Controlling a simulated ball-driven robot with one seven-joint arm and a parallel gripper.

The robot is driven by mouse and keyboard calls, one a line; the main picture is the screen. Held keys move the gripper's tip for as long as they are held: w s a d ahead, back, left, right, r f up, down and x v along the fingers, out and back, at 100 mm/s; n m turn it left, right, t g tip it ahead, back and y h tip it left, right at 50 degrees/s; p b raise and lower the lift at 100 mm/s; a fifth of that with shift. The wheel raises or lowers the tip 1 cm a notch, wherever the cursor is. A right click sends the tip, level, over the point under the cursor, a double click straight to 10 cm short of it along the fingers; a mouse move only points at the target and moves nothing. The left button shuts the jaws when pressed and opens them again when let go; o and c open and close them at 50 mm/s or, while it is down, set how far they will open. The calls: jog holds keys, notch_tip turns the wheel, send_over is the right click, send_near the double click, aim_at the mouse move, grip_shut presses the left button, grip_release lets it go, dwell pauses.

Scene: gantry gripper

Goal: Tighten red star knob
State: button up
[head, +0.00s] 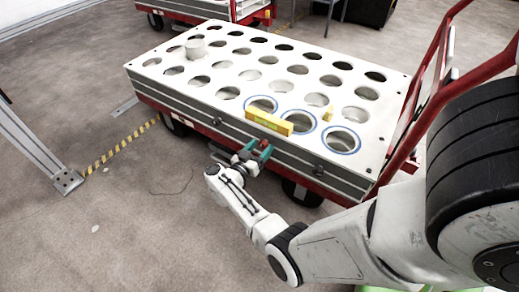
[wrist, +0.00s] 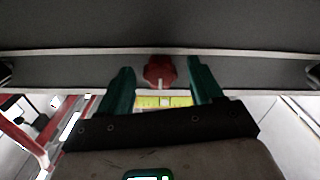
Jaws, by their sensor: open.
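The red star knob (wrist: 160,71) sits on the dark side face of the cart, in the upper middle of the wrist view. In the head view the red knob (head: 265,146) shows small on the cart's front side, below the yellow block. My gripper (head: 252,150) is at that side face. In the wrist view my gripper (wrist: 162,78) has its two green fingers apart, one on each side of the knob. There is a visible gap between the knob and each finger. Whether the fingertips reach past the knob's front is hard to tell.
The white cart top (head: 170,90) has rows of round holes, three ringed in blue. A yellow block (head: 268,122) lies at its front edge, and a grey cylinder (head: 195,49) stands at the back left. Dark knobs (head: 319,170) sit on the side. Red handle bars (head: 425,85) rise at right.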

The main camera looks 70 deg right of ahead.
jog(key=c, duration=1)
jog(key=shift+c, duration=0.2)
